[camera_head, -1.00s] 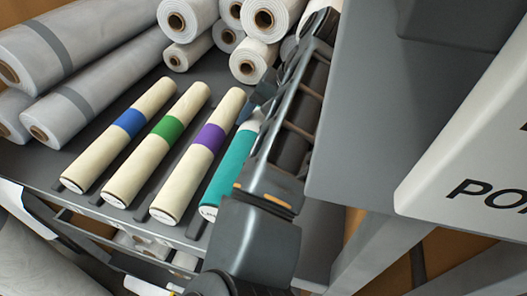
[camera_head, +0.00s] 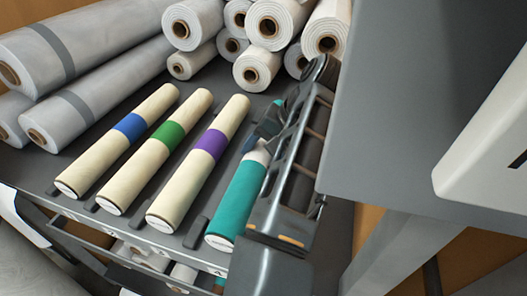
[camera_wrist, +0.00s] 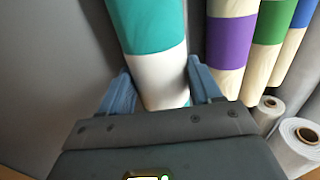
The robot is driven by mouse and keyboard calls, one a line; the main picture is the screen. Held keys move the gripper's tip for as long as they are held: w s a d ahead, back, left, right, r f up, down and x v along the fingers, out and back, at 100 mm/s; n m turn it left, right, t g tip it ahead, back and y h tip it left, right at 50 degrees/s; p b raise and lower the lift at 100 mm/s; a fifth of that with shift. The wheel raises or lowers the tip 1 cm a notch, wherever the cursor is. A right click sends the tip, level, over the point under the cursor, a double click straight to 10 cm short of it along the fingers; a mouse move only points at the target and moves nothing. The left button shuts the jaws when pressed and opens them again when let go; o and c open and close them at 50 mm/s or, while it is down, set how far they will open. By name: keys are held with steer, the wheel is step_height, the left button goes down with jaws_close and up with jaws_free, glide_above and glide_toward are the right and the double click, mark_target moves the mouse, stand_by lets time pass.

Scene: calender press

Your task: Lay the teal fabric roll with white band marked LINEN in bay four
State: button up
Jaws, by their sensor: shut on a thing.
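The teal fabric roll (camera_head: 236,207) has a white band, also seen in the wrist view (camera_wrist: 158,75). It lies lengthwise, roughly parallel to the cream rolls, at the right end of their row. My gripper (camera_head: 262,137) is shut on it at the white band, with one blue finger on each side in the wrist view (camera_wrist: 162,88). The bay under it is mostly hidden by the roll and my arm. I cannot tell whether the roll touches the shelf. No lettering is readable on its near end.
Cream rolls with a blue band (camera_head: 130,127), a green band (camera_head: 168,134) and a purple band (camera_head: 209,146) lie to the left, with dark dividers (camera_head: 196,231) between bays. White rolls (camera_head: 270,25) are stacked behind. A grey machine panel (camera_head: 400,110) stands close on the right.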

mark_target(263, 150)
steer(key=o, duration=1.1)
steer(key=p+v, duration=0.3)
steer(key=v, duration=0.2)
steer(key=shift+a+r, duration=0.15)
steer(key=shift+r, duration=0.1)
steer(key=shift+p+v, duration=1.2)
steer(key=shift+p, duration=0.2)
steer(key=shift+f, duration=0.1)
